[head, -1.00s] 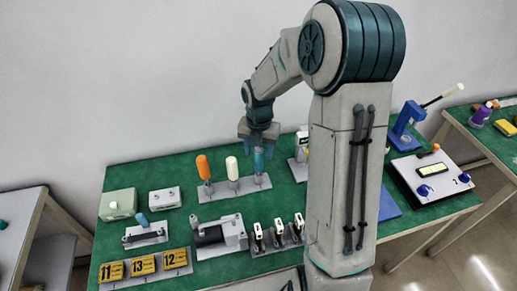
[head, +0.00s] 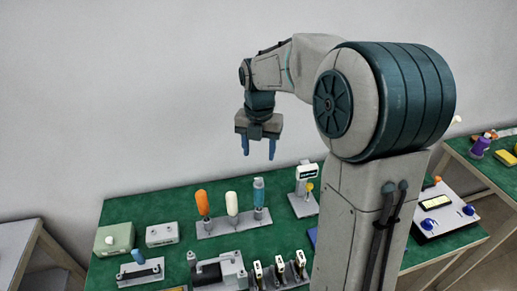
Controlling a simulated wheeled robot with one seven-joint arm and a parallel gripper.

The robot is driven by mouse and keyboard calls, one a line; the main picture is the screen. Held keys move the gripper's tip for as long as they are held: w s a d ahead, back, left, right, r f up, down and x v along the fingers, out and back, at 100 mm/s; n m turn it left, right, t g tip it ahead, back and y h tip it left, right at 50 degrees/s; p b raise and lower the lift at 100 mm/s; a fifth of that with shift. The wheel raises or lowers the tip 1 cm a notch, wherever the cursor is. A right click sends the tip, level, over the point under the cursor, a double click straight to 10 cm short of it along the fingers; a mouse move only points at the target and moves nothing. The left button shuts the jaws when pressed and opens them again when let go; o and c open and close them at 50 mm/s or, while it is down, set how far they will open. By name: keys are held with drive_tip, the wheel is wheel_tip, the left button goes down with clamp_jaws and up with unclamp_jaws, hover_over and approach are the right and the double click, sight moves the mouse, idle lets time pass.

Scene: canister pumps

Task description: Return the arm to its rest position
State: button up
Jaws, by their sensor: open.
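My gripper (head: 258,147) hangs from my raised arm with its two blue fingers apart and nothing between them. It is in the air above the table, higher than the row of upright canister pumps. The row holds an orange one (head: 202,203), a white one (head: 232,204) and a blue one (head: 258,192) on a grey base. The gripper is apart from all of them. My arm hides part of the table's right side.
The green table (head: 150,209) also carries a green box (head: 114,238), a grey box (head: 162,234), a white device (head: 305,190) and a control panel (head: 438,208). Another table (head: 478,175) stands at the right. The air around my gripper is clear against the wall.

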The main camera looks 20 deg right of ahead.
idle(0.4)
drive_tip(key=s+m+t, duration=0.3)
drive_tip(key=s+m, duration=1.8)
drive_tip(key=m, duration=0.9)
drive_tip(key=shift+s+r, duration=0.15)
drive_tip(key=shift+r, duration=0.05)
